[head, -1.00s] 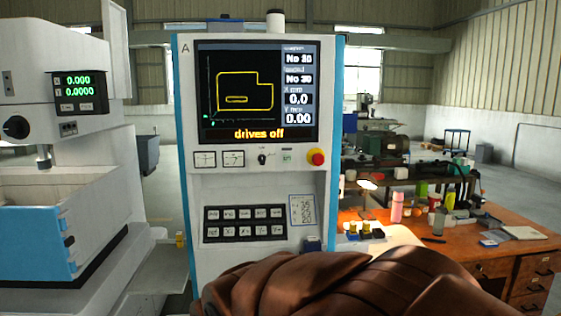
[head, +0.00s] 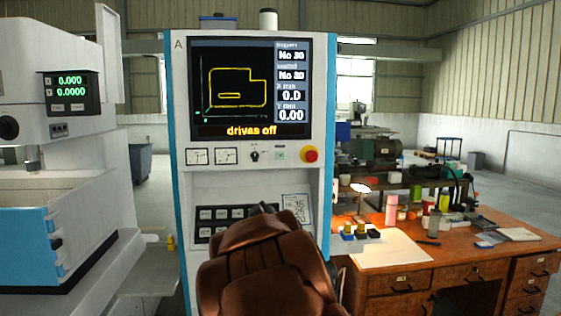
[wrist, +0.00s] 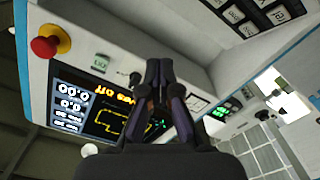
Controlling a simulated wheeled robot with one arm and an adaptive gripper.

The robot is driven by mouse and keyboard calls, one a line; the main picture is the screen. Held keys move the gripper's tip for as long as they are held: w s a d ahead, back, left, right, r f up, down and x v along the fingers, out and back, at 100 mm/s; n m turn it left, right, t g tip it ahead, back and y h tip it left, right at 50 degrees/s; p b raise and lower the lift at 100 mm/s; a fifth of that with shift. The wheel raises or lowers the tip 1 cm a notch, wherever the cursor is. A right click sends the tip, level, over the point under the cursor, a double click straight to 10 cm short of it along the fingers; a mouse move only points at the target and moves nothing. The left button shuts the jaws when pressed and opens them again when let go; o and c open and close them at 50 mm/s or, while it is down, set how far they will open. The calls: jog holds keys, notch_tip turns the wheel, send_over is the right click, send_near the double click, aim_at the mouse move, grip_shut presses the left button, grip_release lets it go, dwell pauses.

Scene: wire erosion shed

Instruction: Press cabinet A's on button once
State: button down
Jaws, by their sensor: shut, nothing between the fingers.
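Cabinet A (head: 180,110) is a white cabinet with blue edges; its screen (head: 240,90) reads "drives off". A small pale square button with green marking, seemingly the on button (head: 280,154), sits between a black rotary switch (head: 254,155) and a red mushroom button (head: 310,154). In the wrist view the pale green button (wrist: 101,62) is left of my fingertips, apart from them in the picture. My gripper (wrist: 158,66) is shut and empty, pointing towards the cabinet. In the head view my brown arm hides most of it; a dark tip (head: 266,207) shows before the keypad.
A keypad (head: 215,213) with several black keys lies below the button row, partly covered by my arm. A white machine (head: 60,130) stands at left. A wooden desk (head: 400,282) with bottles and tools is at right.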

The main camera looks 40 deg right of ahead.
aim_at(280, 155)
jog(key=s+d+r+n+t+b, duration=0.1)
jog(key=d+r+n+t, duration=0.2)
jog(key=r+t, duration=0.2)
jog(key=s+d+r+n+t+h+b, duration=0.1)
jog(key=s+d+r+n+t, duration=0.1)
jog(key=d+r+n+t, duration=0.1)
jog(key=shift+r+n+t, duration=0.8)
jog(key=shift+r+t, duration=0.2)
jog(key=shift+r, duration=0.65)
jog(key=shift+d, duration=0.1)
jog(key=shift+w+d+p, duration=0.35)
jog(key=shift+w+d, duration=0.55)
jog(key=shift+w, duration=0.25)
jog(key=shift+w+d+p, duration=0.35)
jog(key=shift+w+d, duration=0.5)
jog(key=shift+w, duration=0.35)
jog(key=shift+w+d+p, duration=0.35)
jog(key=shift+w+d, duration=0.55)
jog(key=shift+w, duration=0.25)
